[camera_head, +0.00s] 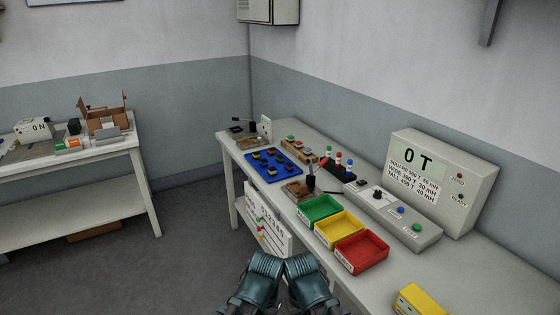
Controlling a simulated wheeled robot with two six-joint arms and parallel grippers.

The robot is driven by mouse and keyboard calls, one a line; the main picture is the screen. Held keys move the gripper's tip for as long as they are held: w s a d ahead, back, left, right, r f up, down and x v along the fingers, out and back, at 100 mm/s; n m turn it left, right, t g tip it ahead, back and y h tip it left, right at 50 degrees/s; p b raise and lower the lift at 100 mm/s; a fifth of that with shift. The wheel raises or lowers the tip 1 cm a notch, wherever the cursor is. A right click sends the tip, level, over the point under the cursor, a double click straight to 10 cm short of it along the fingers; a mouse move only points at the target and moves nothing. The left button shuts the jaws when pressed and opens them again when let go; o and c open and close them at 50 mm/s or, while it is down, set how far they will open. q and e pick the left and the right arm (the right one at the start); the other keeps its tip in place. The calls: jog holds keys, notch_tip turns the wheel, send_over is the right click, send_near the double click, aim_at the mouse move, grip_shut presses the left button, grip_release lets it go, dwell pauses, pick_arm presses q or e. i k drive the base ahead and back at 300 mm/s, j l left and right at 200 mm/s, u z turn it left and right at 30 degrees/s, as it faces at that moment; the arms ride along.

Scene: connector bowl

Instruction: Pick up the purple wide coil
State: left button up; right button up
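A blue mat (258,168) on the right-hand bench carries several small dark and brownish pieces that may be coils. They are too small and dim for me to tell which one is the purple wide coil. My two teal arm parts show side by side at the bottom centre, in front of the bench and well apart from the mat. The fingers of both grippers are not visible.
The bench holds green (321,209), yellow (339,229) and red (361,253) trays, a control panel (400,219) and a large display box (444,180) reading "0 T". A yellow block (423,299) lies nearer. Open floor separates a second table (70,165) at left.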

aim_at(289, 167)
jog(key=i+j+z, duration=0.1)
jog(key=z, duration=0.35)
jog(key=j+z, duration=0.25)
jog(key=z, duration=0.15)
jog(key=i+j+z, duration=0.1)
jog(key=z, duration=0.35)
jog(key=j+z, duration=0.2)
jog(key=j, duration=0.45)
jog(key=k+j+z, duration=0.15)
jog(key=j, duration=0.5)
jog(key=j+z, duration=0.2)
jog(key=j, duration=0.5)
jog(key=k+j, duration=0.1)
jog(key=j, duration=0.45)
jog(key=i, duration=0.5)
